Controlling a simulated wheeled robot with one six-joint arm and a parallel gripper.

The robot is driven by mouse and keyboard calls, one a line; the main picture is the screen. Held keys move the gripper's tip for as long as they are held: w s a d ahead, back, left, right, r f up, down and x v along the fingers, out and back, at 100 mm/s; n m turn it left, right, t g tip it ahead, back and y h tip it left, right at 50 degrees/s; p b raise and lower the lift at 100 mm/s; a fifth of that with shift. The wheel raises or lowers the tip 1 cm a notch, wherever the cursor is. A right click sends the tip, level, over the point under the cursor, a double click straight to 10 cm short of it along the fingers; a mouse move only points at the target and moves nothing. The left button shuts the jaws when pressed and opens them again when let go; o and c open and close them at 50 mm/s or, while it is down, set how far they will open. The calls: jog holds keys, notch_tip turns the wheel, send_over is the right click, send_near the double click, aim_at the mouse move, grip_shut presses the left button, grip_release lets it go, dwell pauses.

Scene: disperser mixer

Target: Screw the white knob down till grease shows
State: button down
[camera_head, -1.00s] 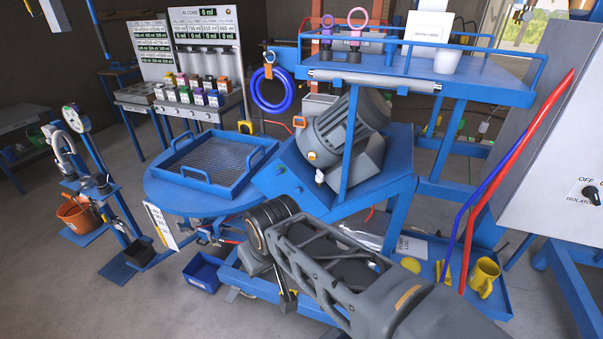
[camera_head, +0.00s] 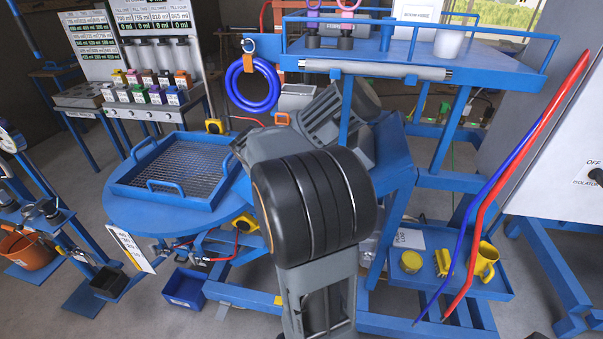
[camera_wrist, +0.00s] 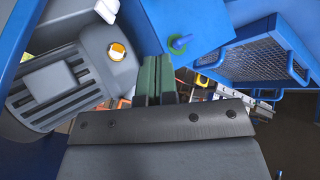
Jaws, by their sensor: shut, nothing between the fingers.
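A white piece (camera_wrist: 107,9), which looks like the white knob, shows at the top edge of the wrist view, partly cut off, beside the grey motor (camera_wrist: 75,75). In the head view my arm covers the knob's place and the lower part of the motor (camera_head: 325,115). My gripper (camera_wrist: 157,60) shows in the wrist view with its green fingers together and empty. It is to the right of the motor in that picture and apart from the white piece. My gripper is hidden in the head view. No grease can be made out.
A blue tray with mesh (camera_head: 170,200) stands on the round blue table (camera_head: 130,212) at left. A green-and-blue fitting (camera_wrist: 180,42) shows just beyond my fingers. A blue shelf (camera_head: 400,65) overhangs the motor. Red and blue hoses (camera_head: 530,150) stand at right.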

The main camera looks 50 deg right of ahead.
jog(key=shift+m+g+h, duration=0.3)
jog(key=shift+h, duration=0.2)
jog(key=w+d+f, duration=0.1)
jog(key=d+f, duration=0.2)
jog(key=d, duration=0.1)
jog(key=w+d+f+p, duration=0.1)
jog(key=d+f, duration=0.2)
jog(key=d, duration=0.1)
jog(key=w+d+f, duration=0.1)
jog(key=d+f, duration=0.3)
jog(key=shift+w, duration=0.15)
jog(key=shift+s+d+r+p, duration=0.2)
jog(key=shift+d+p, duration=0.2)
jog(key=shift+d, duration=0.15)
jog(key=shift+s+d+r+p, duration=0.1)
jog(key=shift+s+d+p, duration=0.05)
jog(key=shift+d+p, duration=0.35)
jog(key=shift+s+d+f, duration=0.15)
jog(key=shift+d+f, duration=0.05)
jog(key=shift+d, duration=0.55)
jog(key=shift+d+f+b, duration=0.15)
jog(key=shift+b, duration=0.2)
